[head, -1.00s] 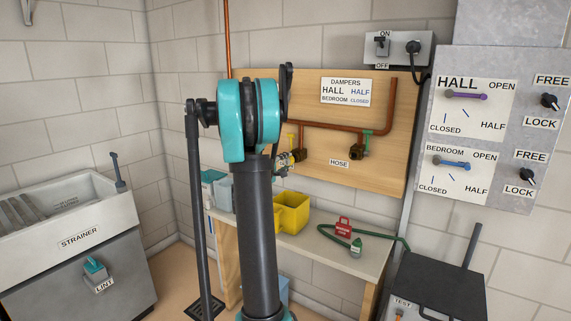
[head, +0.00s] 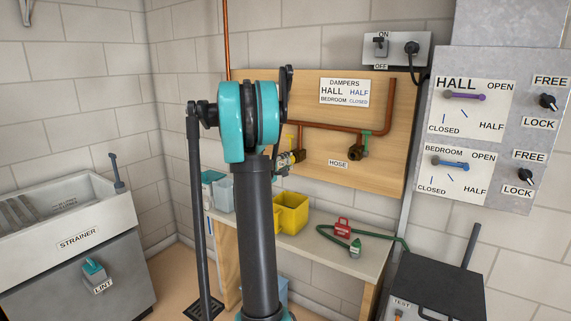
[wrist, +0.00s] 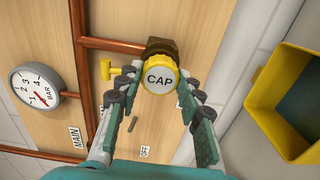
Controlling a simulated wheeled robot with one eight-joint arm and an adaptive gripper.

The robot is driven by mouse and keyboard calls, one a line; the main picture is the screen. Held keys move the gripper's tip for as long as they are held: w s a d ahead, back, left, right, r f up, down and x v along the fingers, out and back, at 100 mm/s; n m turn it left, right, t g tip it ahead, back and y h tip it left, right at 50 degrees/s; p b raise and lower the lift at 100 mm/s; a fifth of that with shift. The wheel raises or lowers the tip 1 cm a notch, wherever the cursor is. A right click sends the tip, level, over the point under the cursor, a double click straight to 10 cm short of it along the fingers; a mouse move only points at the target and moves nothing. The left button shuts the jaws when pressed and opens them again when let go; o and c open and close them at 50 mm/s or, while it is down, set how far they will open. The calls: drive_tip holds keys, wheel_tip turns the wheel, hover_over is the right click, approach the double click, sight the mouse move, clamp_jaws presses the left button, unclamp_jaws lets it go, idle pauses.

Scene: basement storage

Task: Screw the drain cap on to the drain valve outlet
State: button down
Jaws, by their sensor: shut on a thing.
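The drain cap (wrist: 160,78) is round, with a pale face marked CAP and a yellow rim. My gripper (wrist: 158,88) is shut on it, one finger on each side, in the wrist view. The cap is in front of the brass drain valve (wrist: 160,47) on the copper pipe, lined up with it or nearly so. The cap hides the outlet, so I cannot tell whether the threads are engaged. A yellow handle (wrist: 106,69) shows just left of it. In the head view my gripper (head: 291,160) is small and partly hidden behind my arm, at the wooden board.
A pressure gauge (wrist: 36,86) and copper pipes are on the wooden board (head: 385,110). A yellow bin (head: 292,214) stands on the bench below, close to the right in the wrist view (wrist: 262,108). A second valve (head: 359,151) with a green hose (head: 385,237) below is further right.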

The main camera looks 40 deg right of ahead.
drive_tip(key=shift+w+d, duration=0.15)
drive_tip(key=shift+d, duration=0.35)
drive_tip(key=c, duration=0.9)
unclamp_jaws()
drive_tip(key=v, duration=1.2)
drive_tip(key=s+a+f+m+g+y, duration=0.1)
drive_tip(key=s+a+f+y, duration=0.4)
drive_tip(key=a, duration=0.6)
drive_tip(key=s+a+f+m+y, duration=0.1)
drive_tip(key=s+a+f+y, duration=0.5)
drive_tip(key=s+a+f, duration=0.4)
drive_tip(key=s+a+f+m+g+y, duration=0.1)
drive_tip(key=s+a+f+y, duration=0.4)
drive_tip(key=a, duration=0.8)
drive_tip(key=shift+s+a+f+m+g+y, duration=0.1)
drive_tip(key=shift+s+f+m, duration=0.1)
drive_tip(key=shift+s+f, duration=0.45)
drive_tip(key=shift+s+a+f+m+g+y, duration=0.1)
drive_tip(key=shift+s+f+m, duration=0.2)
drive_tip(key=shift+s, duration=0.6)
drive_tip(key=shift+s+a+f+m+g+y, duration=0.1)
drive_tip(key=shift+s+f, duration=0.5)
drive_tip(key=shift+s, duration=0.2)
